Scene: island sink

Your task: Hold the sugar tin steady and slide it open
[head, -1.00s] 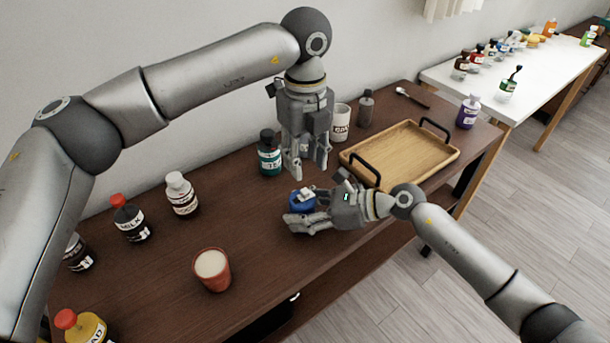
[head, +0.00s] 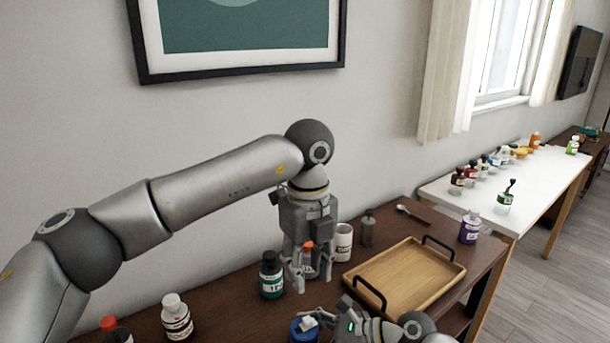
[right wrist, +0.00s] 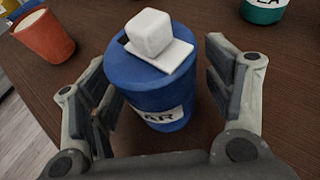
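The sugar tin (right wrist: 160,88) is round and blue, with a label partly reading "AR". A white lid plate with a cube knob (right wrist: 150,34) lies across part of its top. My right gripper (right wrist: 165,95) has its fingers spread on either side of the tin, very close to its wall. In the head view the tin (head: 303,331) is cut by the bottom edge, beside my right gripper (head: 328,320). My left gripper (head: 309,283) points down, fingers apart and empty, above and behind the tin. An orange-capped bottle (head: 310,262) shows behind its fingers.
A white cup (head: 343,243) and grey bottle (head: 367,228) stand behind. A wooden tray (head: 405,277) lies to the right. A terracotta cup (right wrist: 44,36) shows in the right wrist view.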

